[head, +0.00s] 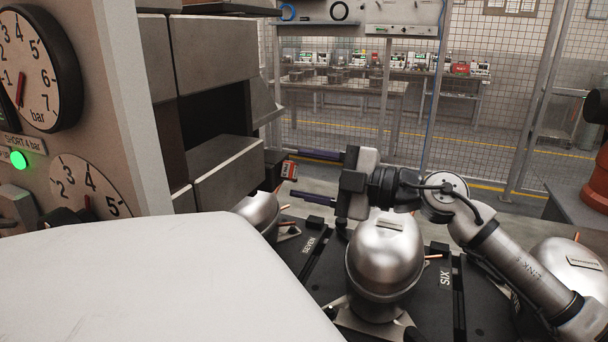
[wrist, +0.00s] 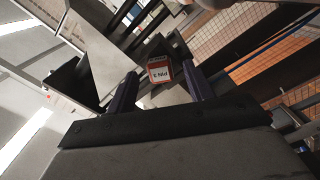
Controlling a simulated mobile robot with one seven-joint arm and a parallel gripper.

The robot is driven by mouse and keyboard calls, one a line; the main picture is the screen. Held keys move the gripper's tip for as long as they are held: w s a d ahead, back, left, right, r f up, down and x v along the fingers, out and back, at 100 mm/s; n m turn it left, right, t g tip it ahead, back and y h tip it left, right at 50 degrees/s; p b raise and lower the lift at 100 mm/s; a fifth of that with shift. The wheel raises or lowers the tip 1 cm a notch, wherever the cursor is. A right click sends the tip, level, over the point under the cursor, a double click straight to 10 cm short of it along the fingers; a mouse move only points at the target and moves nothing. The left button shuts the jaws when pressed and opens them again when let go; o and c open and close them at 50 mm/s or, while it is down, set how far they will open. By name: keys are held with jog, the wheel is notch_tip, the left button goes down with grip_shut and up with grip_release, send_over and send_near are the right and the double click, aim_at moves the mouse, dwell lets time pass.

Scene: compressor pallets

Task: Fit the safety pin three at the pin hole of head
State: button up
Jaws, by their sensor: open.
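Safety pin three shows as a red and white tag (wrist: 160,70) reading "PIN 3" in the wrist view, upside down. In the head view the red tag (head: 289,169) sits beside the dark block at the corner of the grey cabinet. My gripper (head: 297,175) is open, its two dark purple fingers pointing left towards the tag. In the wrist view the tag appears between the fingertips of my gripper (wrist: 160,76), with no visible contact. The pin's shaft is hidden or too small to make out. I cannot pick out the pin hole of the head.
Shiny metal compressor domes (head: 385,250) stand on dark pallets marked SEVEN and SIX, below and beside my arm. A grey cabinet (head: 225,170) with an open bay is left of the fingers. A gauge panel (head: 115,120) stands at far left, and a mesh fence (head: 480,100) runs behind.

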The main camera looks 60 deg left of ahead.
jog(key=b+v, duration=0.2)
jog(key=v, duration=1)
jog(key=shift+d, duration=0.25)
jog(key=shift+w, duration=0.15)
